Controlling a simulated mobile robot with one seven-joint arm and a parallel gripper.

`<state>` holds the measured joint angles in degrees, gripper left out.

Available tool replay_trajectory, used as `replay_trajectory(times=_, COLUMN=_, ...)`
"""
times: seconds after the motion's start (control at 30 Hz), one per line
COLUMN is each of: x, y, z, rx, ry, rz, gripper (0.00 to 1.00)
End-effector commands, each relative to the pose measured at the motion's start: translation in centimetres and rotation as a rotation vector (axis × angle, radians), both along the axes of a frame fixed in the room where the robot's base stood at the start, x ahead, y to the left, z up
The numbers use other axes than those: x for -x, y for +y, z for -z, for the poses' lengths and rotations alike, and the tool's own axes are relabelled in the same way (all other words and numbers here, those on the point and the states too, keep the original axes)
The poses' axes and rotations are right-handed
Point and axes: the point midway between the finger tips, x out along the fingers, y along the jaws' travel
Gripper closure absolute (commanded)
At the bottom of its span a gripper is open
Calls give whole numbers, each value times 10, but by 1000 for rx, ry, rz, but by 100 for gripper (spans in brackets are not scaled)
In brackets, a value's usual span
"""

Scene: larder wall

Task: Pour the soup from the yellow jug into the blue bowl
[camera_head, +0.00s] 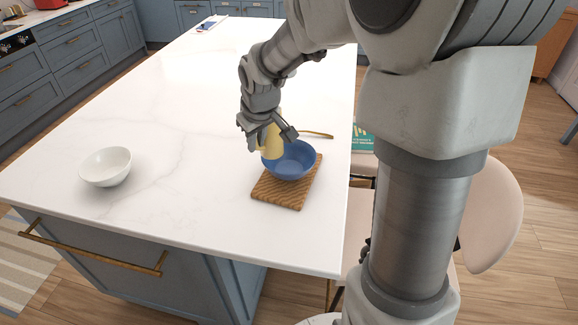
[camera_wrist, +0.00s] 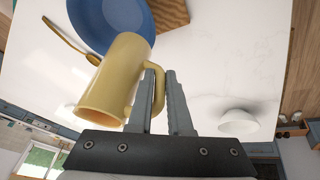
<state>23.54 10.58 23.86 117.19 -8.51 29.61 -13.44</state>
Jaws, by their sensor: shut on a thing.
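The yellow jug (camera_head: 271,145) is held above the table at the left edge of the blue bowl (camera_head: 293,164) in the head view. My gripper (camera_wrist: 163,78) is shut on the jug's handle in the wrist view, with the jug (camera_wrist: 118,75) beside the fingers. The jug's mouth faces the wrist camera and its base points toward the bowl (camera_wrist: 105,18); it looks roughly upright, its exact tilt unclear. I cannot make out soup in the jug. The blue bowl stands on a wooden board (camera_head: 280,195); no soup is discernible in it.
A white bowl (camera_head: 105,167) stands apart on the left of the white worktop (camera_head: 190,150). A golden spoon (camera_head: 317,134) lies behind the blue bowl. A green book (camera_head: 362,138) is at the right edge, partly hidden by my arm. The worktop between the bowls is clear.

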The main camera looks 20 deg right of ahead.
Motion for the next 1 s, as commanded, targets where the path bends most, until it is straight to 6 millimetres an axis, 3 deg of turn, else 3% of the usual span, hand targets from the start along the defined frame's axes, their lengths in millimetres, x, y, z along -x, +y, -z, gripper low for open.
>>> replay_trajectory(times=1.0, x=16, y=-39, z=15, rx=4, ry=-7, rz=-398, gripper=100)
